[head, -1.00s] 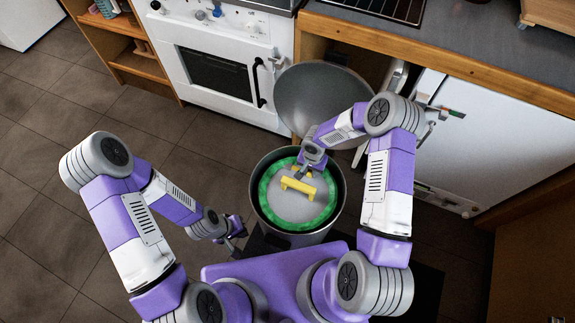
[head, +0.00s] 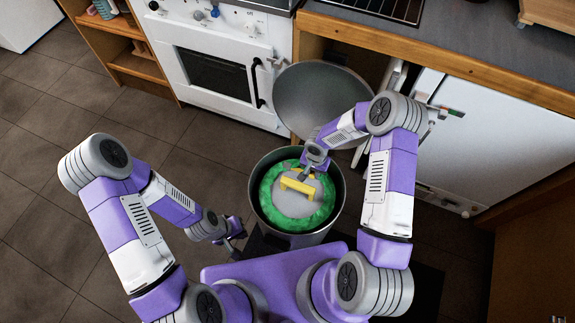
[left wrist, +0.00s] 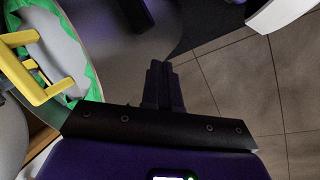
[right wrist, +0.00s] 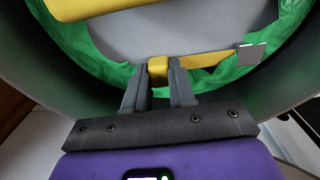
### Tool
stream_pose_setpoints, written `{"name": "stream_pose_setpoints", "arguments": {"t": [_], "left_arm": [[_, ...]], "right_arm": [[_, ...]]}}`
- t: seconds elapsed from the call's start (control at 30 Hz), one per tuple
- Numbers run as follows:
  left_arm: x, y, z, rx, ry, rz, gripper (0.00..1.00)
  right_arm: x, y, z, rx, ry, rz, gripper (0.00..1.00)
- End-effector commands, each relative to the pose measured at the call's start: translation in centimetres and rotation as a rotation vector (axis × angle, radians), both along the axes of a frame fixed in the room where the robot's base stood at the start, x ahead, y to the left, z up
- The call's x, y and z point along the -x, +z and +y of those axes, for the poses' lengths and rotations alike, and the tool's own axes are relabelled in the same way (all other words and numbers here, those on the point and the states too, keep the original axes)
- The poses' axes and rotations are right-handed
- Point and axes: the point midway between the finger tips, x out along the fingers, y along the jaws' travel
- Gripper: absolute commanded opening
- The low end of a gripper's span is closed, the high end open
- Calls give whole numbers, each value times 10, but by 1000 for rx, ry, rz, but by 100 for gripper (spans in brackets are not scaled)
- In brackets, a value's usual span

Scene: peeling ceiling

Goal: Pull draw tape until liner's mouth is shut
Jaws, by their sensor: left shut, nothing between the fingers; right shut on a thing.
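The green liner (head: 268,208) sits bunched as a ring inside the grey bin (head: 338,205), around a grey opening. The right wrist view shows its folds (right wrist: 100,62). A yellow arched draw-tape loop (head: 298,186) stands across the opening, and it also shows in the left wrist view (left wrist: 35,80). My right gripper (right wrist: 160,88) is shut on a yellow tape end (right wrist: 158,68) at the liner's far edge; in the head view it is over the bin (head: 306,170). My left gripper (head: 237,232) is shut and empty, low beside the bin's left side.
A round grey lid (head: 318,95) stands open behind the bin. A white oven (head: 225,70) and a wooden-edged counter (head: 460,55) with a white cabinet front lie beyond. A small pale tab (right wrist: 250,55) sits at the liner's edge. Tiled floor (head: 110,225) is clear to the left.

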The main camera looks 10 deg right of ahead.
Motion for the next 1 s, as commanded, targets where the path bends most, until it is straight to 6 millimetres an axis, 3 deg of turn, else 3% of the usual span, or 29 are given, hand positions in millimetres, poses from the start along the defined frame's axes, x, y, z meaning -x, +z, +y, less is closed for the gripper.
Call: {"name": "stream_pose_setpoints", "arguments": {"t": [1.0], "left_arm": [[0,-4,0,0,0,0,0]], "right_arm": [[8,-3,-10,6,0,10,0]]}}
